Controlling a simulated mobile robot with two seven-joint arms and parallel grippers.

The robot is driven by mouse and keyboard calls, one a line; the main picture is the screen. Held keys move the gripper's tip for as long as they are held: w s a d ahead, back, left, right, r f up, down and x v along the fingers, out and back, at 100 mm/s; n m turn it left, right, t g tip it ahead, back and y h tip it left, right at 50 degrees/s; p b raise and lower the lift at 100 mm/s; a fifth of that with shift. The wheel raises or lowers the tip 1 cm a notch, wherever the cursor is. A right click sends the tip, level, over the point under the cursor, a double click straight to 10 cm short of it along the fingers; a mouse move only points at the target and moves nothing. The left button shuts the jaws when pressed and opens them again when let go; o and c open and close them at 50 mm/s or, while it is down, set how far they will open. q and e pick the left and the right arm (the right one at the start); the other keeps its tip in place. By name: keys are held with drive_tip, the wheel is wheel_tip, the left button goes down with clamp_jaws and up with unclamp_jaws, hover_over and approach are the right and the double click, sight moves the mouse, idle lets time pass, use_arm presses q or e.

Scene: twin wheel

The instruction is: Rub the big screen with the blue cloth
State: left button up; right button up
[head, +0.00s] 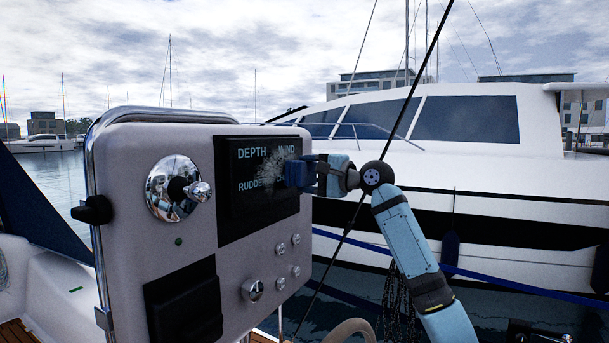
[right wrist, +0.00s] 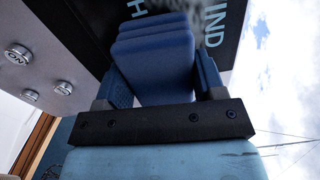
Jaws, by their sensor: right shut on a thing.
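The big screen (head: 258,205) is a dark panel on a grey console, with the words DEPTH, WIND and RUDDER. A pale smudge (head: 268,168) lies on it, right of its middle. My right gripper (head: 303,173) is at the screen's right part, shut on the blue cloth (head: 295,172). In the right wrist view the blue cloth (right wrist: 155,62) is a folded dark blue block between the two fingers, up against or very near the screen (right wrist: 90,25). I cannot tell for certain whether it touches. My left gripper is not in view.
The grey console (head: 150,250) carries a chrome knob (head: 175,189), a black lower panel (head: 184,305) and several small buttons (head: 281,248). A black cable (head: 408,100) runs diagonally past my right arm. A white yacht (head: 480,170) floats behind. Open air lies right of the console.

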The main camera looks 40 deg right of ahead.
sight(314, 163)
drive_tip(key=shift+w+d, duration=0.25)
drive_tip(key=shift+d, duration=0.3)
drive_tip(key=shift+w+d, duration=0.25)
drive_tip(key=shift+d, duration=0.25)
drive_tip(key=shift+s+a, duration=1.15)
drive_tip(key=shift+a, duration=1.55)
drive_tip(key=shift+s+a, duration=1.1)
drive_tip(key=shift+a, duration=1.6)
drive_tip(key=shift+s+a, duration=1.15)
drive_tip(key=shift+a, duration=1.55)
drive_tip(key=shift+d+r, duration=0.1)
drive_tip(key=shift+r, duration=1.1)
drive_tip(key=shift+w+d, duration=1.1)
drive_tip(key=shift+d, duration=1.55)
drive_tip(key=shift+w+d, duration=1.1)
drive_tip(key=shift+d, duration=1.6)
drive_tip(key=shift+w+d, duration=1.1)
drive_tip(key=shift+d, duration=1.55)
drive_tip(key=shift+s+a, duration=0.9)
drive_tip(key=shift+a, duration=1.3)
drive_tip(key=shift+s+a, duration=0.9)
drive_tip(key=shift+a, duration=1.35)
drive_tip(key=shift+s+a, duration=0.9)
drive_tip(key=shift+a, duration=1.3)
